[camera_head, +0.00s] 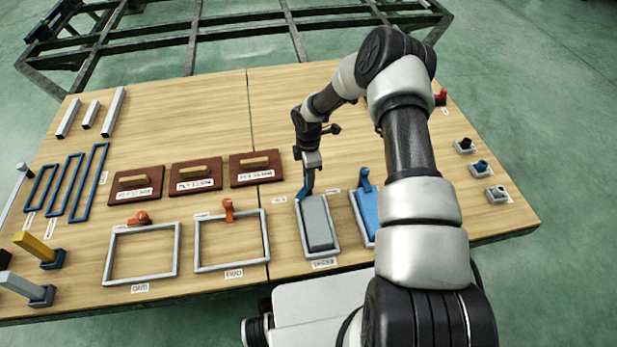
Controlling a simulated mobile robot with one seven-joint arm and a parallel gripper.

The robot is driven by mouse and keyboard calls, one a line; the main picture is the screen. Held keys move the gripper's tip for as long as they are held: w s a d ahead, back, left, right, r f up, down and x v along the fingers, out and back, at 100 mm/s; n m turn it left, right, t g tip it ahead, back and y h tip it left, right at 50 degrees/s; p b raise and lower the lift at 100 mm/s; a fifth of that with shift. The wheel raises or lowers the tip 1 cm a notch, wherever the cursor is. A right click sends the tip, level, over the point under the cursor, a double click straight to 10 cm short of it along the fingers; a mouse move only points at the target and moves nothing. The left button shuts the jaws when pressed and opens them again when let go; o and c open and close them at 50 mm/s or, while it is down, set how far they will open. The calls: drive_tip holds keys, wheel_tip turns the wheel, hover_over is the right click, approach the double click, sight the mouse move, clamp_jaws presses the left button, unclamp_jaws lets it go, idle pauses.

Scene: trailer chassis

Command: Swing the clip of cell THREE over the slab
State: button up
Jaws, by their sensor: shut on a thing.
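Cell THREE is a light grey frame (333,253) with its label at the near edge. A grey slab (317,222) lies inside it. The blue clip (303,194) of this cell stands at the far left edge of the frame, its lower end by the slab's far edge. My gripper (309,178) points down at this clip and is shut on it. The fingertips are small and partly merge with the clip. I cannot tell how far the clip reaches over the slab.
To the right, a cell with a blue slab (369,214) and a blue clip (364,180) is partly hidden by my arm. To the left are two empty frames (178,250) (268,240) with orange clips. Brown handled boards (196,185) lie behind them.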

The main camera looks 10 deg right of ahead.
drive_tip(key=n, duration=0.4)
drive_tip(key=shift+n, duration=0.3)
drive_tip(key=shift+n+b, duration=0.3)
drive_tip(key=shift+n, duration=1.5)
drive_tip(key=o, duration=1.1)
drive_tip(key=shift+c, duration=0.2)
wheel_tip(320, 180, up, 18)
drive_tip(key=p, duration=0.4)
drive_tip(key=shift+f, duration=0.25)
